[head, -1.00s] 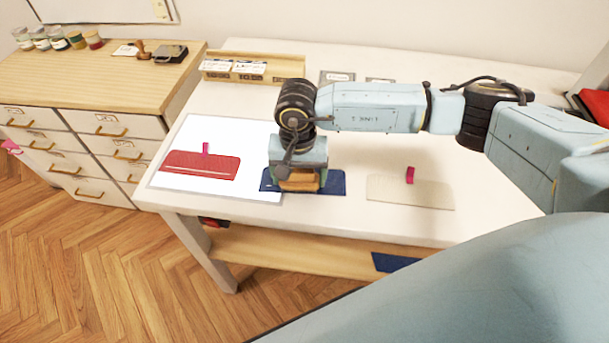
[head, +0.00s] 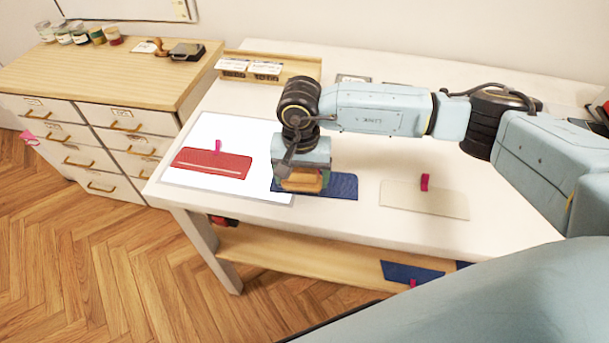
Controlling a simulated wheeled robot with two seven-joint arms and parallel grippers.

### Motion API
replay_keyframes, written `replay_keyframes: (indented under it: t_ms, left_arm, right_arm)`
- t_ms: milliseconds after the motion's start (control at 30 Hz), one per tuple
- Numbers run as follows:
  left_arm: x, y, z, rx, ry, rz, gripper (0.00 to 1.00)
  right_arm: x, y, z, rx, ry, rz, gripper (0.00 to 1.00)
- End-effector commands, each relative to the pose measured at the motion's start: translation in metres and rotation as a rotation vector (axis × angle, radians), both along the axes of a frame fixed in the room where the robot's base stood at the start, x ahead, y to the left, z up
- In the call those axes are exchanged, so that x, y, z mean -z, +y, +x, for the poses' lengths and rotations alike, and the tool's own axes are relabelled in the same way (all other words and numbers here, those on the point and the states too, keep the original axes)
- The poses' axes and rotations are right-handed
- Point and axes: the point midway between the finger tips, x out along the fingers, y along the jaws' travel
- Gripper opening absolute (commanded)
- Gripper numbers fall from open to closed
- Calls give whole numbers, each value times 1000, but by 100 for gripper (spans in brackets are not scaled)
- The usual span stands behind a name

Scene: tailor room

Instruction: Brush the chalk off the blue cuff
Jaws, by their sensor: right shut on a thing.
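The blue cuff (head: 343,187) lies flat on the white table, between a red cuff and a cream cuff. My right gripper (head: 303,172) points down over the left part of the blue cuff. It is shut on a wooden brush (head: 303,181), which is low over the cuff and appears to touch it. The gripper and brush hide the cuff's left and middle parts. I cannot make out any chalk on the part that shows. My left gripper is not in view.
The red cuff (head: 213,163) with a pale line and pink tab lies on a white board (head: 255,188). The cream cuff (head: 425,200) lies right. A wooden rack (head: 270,70) stands behind. More blue pieces (head: 412,272) lie on the lower shelf (head: 300,262).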

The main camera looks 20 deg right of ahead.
Motion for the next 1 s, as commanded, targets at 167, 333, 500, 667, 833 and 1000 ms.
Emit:
replay_keyframes:
  t_ms: [167, 333, 500, 667, 833, 1000]
  left_arm:
    - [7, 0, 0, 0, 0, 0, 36]
    - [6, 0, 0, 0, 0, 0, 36]
    - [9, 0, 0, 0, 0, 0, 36]
    - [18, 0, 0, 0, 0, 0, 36]
    - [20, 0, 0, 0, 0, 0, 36]
    - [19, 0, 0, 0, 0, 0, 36]
  right_arm:
    - [1, 9, 4, -2, 0, 1, 58]
    - [-1, 9, 4, -1, 0, 0, 58]
    - [0, 11, 6, -1, -1, 0, 58]
    - [2, 19, 10, -2, 0, 1, 58]
    - [1, 23, 12, -1, 1, 0, 58]
    - [1, 23, 12, -1, 1, 0, 58]
